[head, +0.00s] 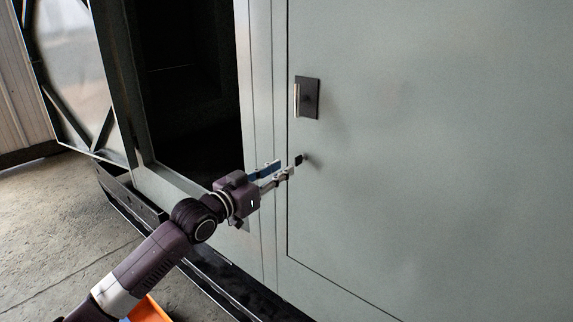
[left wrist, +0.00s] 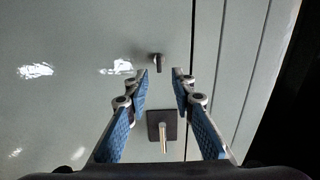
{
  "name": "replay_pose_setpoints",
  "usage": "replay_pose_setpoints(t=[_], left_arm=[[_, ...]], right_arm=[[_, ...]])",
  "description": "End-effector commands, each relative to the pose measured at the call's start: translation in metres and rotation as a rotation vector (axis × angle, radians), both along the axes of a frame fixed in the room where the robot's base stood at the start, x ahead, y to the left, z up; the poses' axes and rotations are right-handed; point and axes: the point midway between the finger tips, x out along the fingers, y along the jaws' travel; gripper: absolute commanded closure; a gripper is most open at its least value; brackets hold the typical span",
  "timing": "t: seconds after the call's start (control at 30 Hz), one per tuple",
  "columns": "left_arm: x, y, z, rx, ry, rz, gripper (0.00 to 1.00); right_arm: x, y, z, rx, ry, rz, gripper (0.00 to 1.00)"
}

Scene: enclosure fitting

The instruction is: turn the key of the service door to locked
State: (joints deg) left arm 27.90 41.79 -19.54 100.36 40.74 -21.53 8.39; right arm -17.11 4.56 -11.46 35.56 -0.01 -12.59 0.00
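The service door (head: 430,150) is a flat grey-green panel and looks closed. A small dark key (head: 299,160) sticks out of it below the lever handle (head: 307,98) on its dark plate. In the left wrist view the key (left wrist: 157,61) appears just beyond the fingertips, roughly centred between them. The handle plate (left wrist: 163,126) shows there lower down, between the blue-padded fingers. My left gripper (head: 285,167) is open and empty, close to the key in the head view. It also shows in the left wrist view (left wrist: 160,75). My right gripper is not in view.
Left of the door is a dark opening (head: 190,90) in the enclosure, with a framed panel (head: 72,70) swung out beside it. An orange object (head: 150,308) lies low at the left, partly behind my arm. Concrete floor (head: 45,230) is clear at left.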

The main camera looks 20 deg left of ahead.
Motion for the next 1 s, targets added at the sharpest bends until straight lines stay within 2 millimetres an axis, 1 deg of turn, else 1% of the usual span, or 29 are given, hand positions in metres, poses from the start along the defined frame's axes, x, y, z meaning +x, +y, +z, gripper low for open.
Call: replay_pose_setpoints(t=[0.07,0.2,0.4,0.6,0.73,1.0], left_arm=[[0.003,-0.003,0.005,-0.002,-0.006,-0.006,0.77],[0.019,-0.009,0.008,-0.004,-0.007,-0.005,0.77],[0.048,-0.019,0.007,-0.004,-0.006,-0.004,0.77],[0.067,-0.026,0.005,-0.003,-0.005,-0.004,0.77],[0.071,-0.027,0.004,0.0,-0.004,-0.003,0.77],[0.072,-0.028,0.004,0.0,-0.005,-0.004,0.78]], right_arm=[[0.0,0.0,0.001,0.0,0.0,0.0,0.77],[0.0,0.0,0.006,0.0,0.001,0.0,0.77],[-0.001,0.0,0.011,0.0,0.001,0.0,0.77],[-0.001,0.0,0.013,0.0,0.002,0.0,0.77],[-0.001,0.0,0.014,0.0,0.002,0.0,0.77],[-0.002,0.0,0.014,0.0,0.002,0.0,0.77]])
